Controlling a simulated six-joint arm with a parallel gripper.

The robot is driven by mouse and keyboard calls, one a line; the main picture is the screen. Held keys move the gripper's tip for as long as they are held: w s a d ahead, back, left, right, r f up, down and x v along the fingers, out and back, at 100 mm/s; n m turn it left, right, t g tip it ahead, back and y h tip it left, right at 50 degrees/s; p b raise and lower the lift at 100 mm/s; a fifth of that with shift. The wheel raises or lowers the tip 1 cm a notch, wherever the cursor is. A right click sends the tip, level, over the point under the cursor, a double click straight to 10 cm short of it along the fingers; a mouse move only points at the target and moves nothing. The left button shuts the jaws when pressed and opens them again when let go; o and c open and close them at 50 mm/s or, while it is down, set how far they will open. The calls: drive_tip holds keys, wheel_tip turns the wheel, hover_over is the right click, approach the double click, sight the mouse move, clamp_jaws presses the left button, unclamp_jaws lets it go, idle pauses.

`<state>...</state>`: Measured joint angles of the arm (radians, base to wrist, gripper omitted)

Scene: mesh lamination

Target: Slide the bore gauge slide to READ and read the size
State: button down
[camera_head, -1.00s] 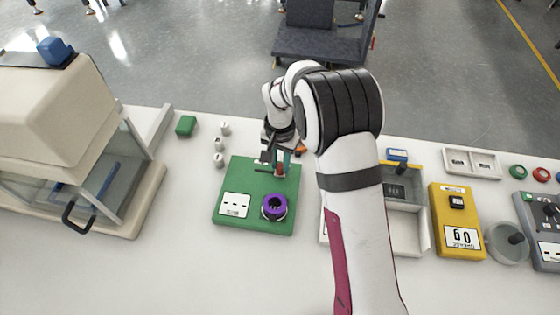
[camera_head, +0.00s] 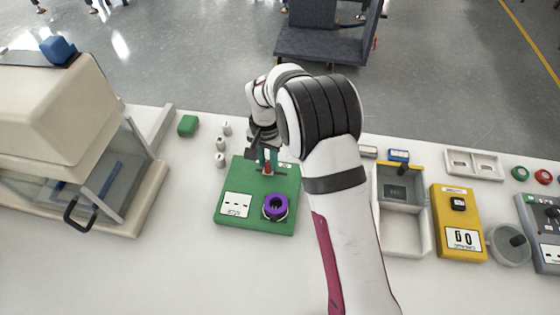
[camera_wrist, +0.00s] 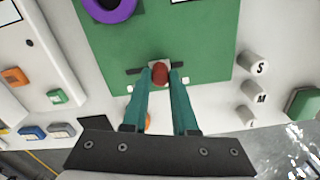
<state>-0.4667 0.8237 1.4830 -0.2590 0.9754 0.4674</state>
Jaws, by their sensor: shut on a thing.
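The bore gauge is a green plate (camera_head: 230,185) on the white bench. A purple ring (camera_head: 275,207) sits at its front right, and it also shows in the wrist view (camera_wrist: 108,12). A white display (camera_head: 237,205) at its front left shows dashes. The slide's red knob (camera_head: 267,168) stands in a dark slot at the back of the plate. My gripper (camera_wrist: 160,76) is shut on this knob (camera_wrist: 160,74), with a teal finger on either side. The knob is about midway along the slot. The small labels by the slot are too small to read.
White cylinders marked S, M and L (camera_wrist: 253,62) and a green block (camera_head: 187,125) stand left of the plate. A glass-sided cabinet (camera_head: 75,150) is at far left. A grey tray (camera_head: 402,240) and a yellow device (camera_head: 460,210) with a numeric display stand to the right.

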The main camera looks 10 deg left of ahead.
drive_tip(key=shift+a, duration=1.1)
drive_tip(key=c, duration=0.7)
unclamp_jaws()
drive_tip(key=shift+r, duration=0.1)
wheel_tip(320, 180, up, 16)
drive_tip(key=shift+d, duration=0.1)
